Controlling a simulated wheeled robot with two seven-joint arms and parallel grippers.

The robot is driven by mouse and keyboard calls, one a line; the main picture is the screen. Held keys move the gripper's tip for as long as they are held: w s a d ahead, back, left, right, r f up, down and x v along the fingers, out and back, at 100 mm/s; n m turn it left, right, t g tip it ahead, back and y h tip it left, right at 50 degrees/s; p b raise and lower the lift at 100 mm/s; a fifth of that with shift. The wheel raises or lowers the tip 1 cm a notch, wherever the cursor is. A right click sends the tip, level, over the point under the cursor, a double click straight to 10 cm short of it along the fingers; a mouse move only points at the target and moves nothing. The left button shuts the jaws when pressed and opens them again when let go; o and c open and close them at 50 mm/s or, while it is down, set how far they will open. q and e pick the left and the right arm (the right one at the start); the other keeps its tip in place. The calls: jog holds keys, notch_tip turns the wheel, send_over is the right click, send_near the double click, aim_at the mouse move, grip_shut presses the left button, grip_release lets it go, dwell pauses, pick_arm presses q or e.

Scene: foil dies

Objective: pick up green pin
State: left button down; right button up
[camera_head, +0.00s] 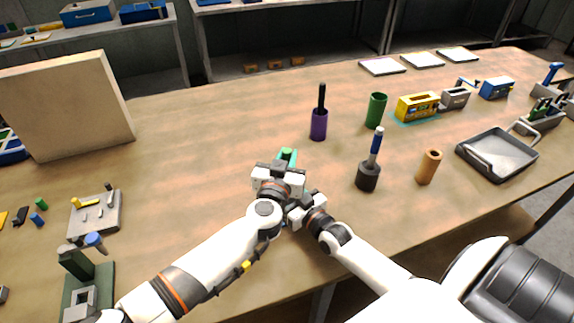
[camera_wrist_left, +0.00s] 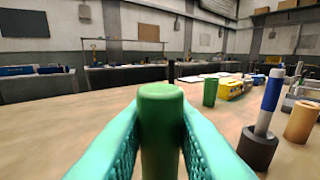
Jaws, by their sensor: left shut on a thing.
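The green pin (camera_wrist_left: 160,120) stands upright between the teal fingers of my left gripper (camera_wrist_left: 160,135) in the left wrist view. The fingers press on it from both sides. In the head view the top of the green pin (camera_head: 286,153) shows between the fingertips of my left gripper (camera_head: 287,158), over the middle of the table. The pin's lower end is hidden, so I cannot tell whether it touches the table. My right gripper (camera_head: 303,208) is close beside the left wrist; its fingers are hidden.
A purple holder (camera_head: 319,125) with a black rod and a green cup (camera_head: 376,110) stand beyond. To the right are a black holder (camera_head: 367,179) with a blue-and-white handle, an orange cylinder (camera_head: 428,167) and a grey tray (camera_head: 510,150). A beige panel (camera_head: 65,105) stands left. The table's left-middle is clear.

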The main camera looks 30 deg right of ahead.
pick_arm(q)
notch_tip(320, 180, up, 11)
jog(key=shift+r, duration=0.15)
jog(key=f+v, duration=0.1)
jog(key=v, duration=1.7)
jog(key=shift+r, duration=0.25)
pick_arm(e)
jog(key=o, duration=1.2)
jog(key=s, duration=0.8)
jog(key=s+d, duration=0.1)
jog(key=s, duration=0.3)
pick_arm(q)
jog(key=shift+s, duration=0.1)
pick_arm(e)
jog(key=shift+s, duration=0.1)
